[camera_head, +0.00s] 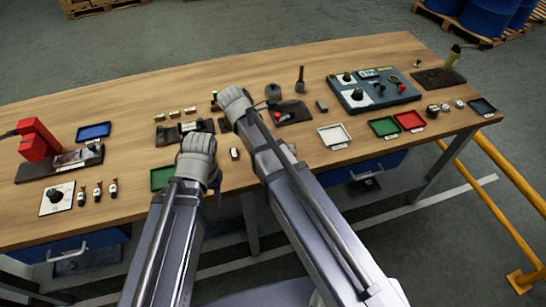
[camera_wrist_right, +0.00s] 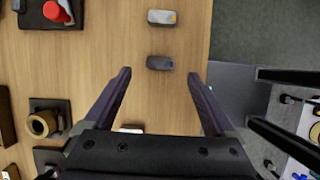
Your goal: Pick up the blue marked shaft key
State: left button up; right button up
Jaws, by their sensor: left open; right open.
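In the right wrist view a small dark grey key with a blue mark at one end (camera_wrist_right: 159,62) lies flat on the wooden table. It lies ahead of the gap between the spread fingers of my right gripper (camera_wrist_right: 165,87), which is open and empty. A similar key with an orange-yellow mark (camera_wrist_right: 162,17) lies beyond it. In the head view several small keys (camera_head: 174,114) lie in a row at the back left; their colour marks are too small to tell. My right gripper (camera_head: 235,103) is just right of this row. My left gripper (camera_head: 197,155) is nearer; its fingertips are mostly hidden.
A dark fixture (camera_head: 167,135) stands close in front of the keys. A green tray (camera_head: 161,178) is beside my left arm. A red clamp (camera_head: 38,139) stands far left and a blue control panel (camera_head: 372,88) right. The table edge runs close beside the keys in the wrist view.

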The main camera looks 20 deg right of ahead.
jog(key=b+x, duration=0.2)
jog(key=x, duration=0.1)
jog(key=b+x, duration=0.1)
jog(key=b, duration=0.1)
jog(key=shift+a+f, duration=0.2)
jog(key=shift+f, duration=0.1)
jog(key=shift+d+f, duration=0.2)
jog(key=shift+f, duration=0.1)
jog(key=shift+r, duration=0.1)
grip_shut()
